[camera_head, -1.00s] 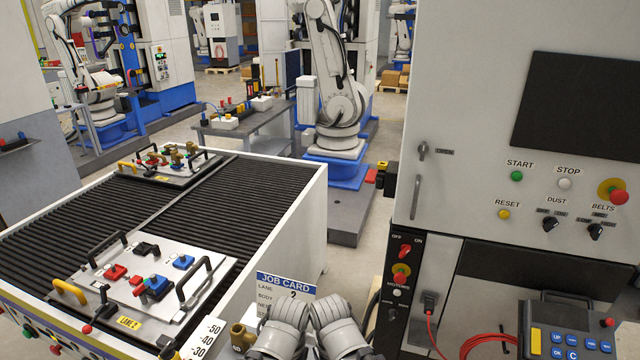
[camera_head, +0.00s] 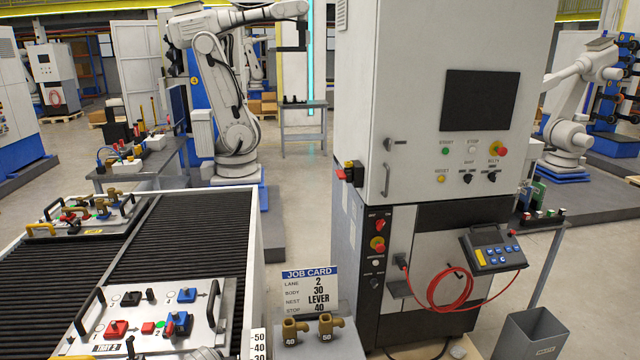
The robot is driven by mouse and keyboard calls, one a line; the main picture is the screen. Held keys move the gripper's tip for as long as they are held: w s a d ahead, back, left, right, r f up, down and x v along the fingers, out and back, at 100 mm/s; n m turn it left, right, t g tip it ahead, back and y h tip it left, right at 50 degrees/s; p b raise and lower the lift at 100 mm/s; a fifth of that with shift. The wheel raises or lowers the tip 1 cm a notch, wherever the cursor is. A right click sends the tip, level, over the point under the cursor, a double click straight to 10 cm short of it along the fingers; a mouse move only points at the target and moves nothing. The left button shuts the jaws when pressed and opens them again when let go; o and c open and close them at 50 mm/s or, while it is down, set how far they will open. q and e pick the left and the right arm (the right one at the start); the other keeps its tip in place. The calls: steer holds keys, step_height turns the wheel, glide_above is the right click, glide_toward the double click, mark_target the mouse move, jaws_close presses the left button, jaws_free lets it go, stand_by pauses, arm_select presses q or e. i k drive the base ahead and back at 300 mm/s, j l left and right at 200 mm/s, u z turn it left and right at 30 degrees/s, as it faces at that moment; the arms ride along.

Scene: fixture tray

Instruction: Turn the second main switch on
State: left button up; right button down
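Neither gripper is in view. A grey cabinet (camera_head: 360,100) stands right of centre. On its lower black strip a red rotary switch (camera_head: 380,225) sits under small OFF and ON labels; its handle looks tilted, but its exact setting is too small to tell. A red and black switch box with some yellow (camera_head: 350,173) sticks out from the cabinet's left side. Which of these is the second main switch I cannot tell from labels.
A pendant (camera_head: 491,250) hangs on a red cable. A conveyor table (camera_head: 180,225) with fixture trays stands left. A job card (camera_head: 310,290) and brass parts (camera_head: 325,325) are in front. A bin (camera_head: 530,335) stands right.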

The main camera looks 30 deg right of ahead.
mark_target(347, 175)
steer(key=j+z, duration=0.2)
steer(key=z, duration=1)
steer(key=i+l, duration=0.15)
steer(key=l, duration=0.35)
steer(key=i+l+u, duration=0.1)
steer(key=l, duration=0.45)
steer(key=i+l, duration=0.15)
steer(key=l, duration=0.35)
steer(key=i+l+u, duration=0.1)
steer(key=l, duration=0.4)
steer(key=i+l+u, duration=0.1)
steer(key=i+l, duration=0.45)
steer(key=l, duration=0.2)
steer(key=i+j+u, duration=0.05)
